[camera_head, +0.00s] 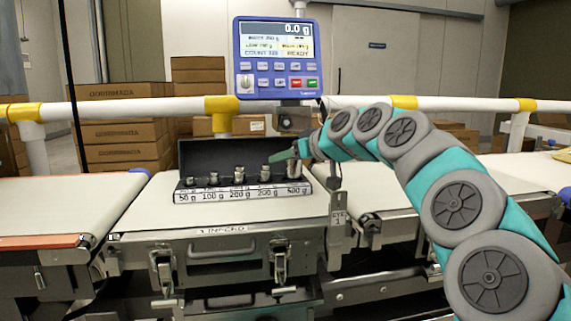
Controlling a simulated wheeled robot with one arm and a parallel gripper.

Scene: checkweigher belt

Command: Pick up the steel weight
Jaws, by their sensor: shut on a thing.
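Several small steel weights stand in a row in an open black case, above labels reading 50 g, 100 g, 200 g, 200 g and 500 g. My gripper (291,156) is at the right end of the row, shut on the steel weight (293,171) above the 500 g label. The weight stands upright and appears to be still in its place in the case. The gripper's fingers partly cover its top. The other weights, such as the middle 200 g one (239,175), stand to the left, apart from the gripper.
The weight case (230,152) has a raised lid behind the row. It stands on a metal-cased platform with a white top (150,215). Conveyor belts lie left (70,205) and right (510,170). A blue display (277,60) reading 0.0 g stands behind. White rails run across the back.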

